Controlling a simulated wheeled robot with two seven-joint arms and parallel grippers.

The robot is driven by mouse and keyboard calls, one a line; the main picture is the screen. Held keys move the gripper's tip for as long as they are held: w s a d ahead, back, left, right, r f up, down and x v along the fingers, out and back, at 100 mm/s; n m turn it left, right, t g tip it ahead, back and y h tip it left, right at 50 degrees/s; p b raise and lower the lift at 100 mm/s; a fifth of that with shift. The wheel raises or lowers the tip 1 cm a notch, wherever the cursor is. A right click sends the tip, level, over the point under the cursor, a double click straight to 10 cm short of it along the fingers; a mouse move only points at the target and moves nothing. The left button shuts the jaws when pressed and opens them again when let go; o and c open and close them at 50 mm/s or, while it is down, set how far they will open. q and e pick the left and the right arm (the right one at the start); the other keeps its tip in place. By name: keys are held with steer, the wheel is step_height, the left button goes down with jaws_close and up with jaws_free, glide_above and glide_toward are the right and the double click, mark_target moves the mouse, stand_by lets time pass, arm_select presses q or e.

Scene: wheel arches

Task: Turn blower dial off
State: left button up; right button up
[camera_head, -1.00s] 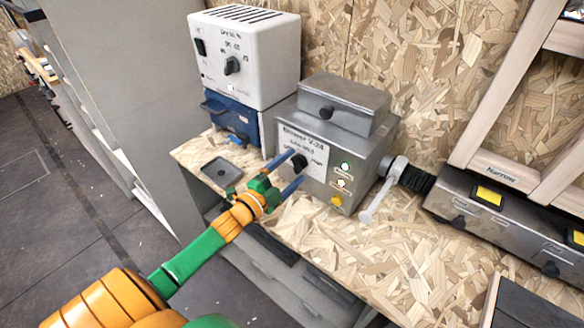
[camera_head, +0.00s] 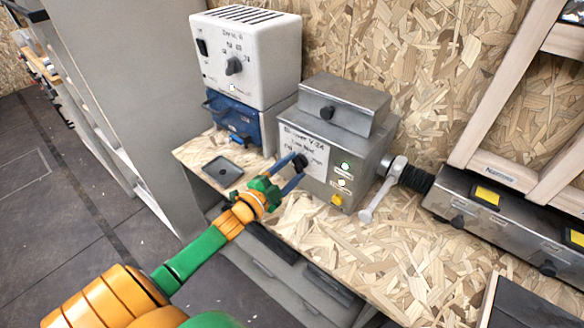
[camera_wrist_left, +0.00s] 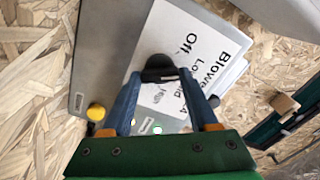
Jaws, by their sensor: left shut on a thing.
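The blower (camera_head: 325,145) is a grey metal box on the chipboard worktop, with a white label on its front reading "Blower" with an "Off" mark. Its black dial (camera_head: 299,161) sits on this label. In the left wrist view the dial (camera_wrist_left: 159,68) lies between the blue fingers, and the "Off" print (camera_wrist_left: 188,43) is to its upper right. My left gripper (camera_head: 291,169) is shut on the dial, its fingers on either side of it. The dial's exact pointing is hard to tell. My right gripper is in neither view.
A white box with a knob (camera_head: 246,58) stands on a blue case (camera_head: 236,121) behind left. A small dark tray (camera_head: 222,171) lies left of my gripper. A grey lever (camera_head: 378,199) and a black hose (camera_head: 414,178) are right of the blower.

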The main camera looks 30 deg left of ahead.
arm_select(q)
steer(key=n+p, duration=0.1)
steer(key=n, duration=0.2)
steer(key=shift+r, duration=0.15)
steer(key=shift+n+p, duration=0.55)
steer(key=shift+n, duration=1.85)
steer(key=o, duration=1.2)
steer(key=shift+c, duration=0.2)
steer(key=shift+o, duration=1.1)
steer(key=shift+w+a+f, duration=0.1)
steer(key=shift+f, duration=0.1)
steer(key=s, duration=0.7)
steer(key=shift+a, duration=0.25)
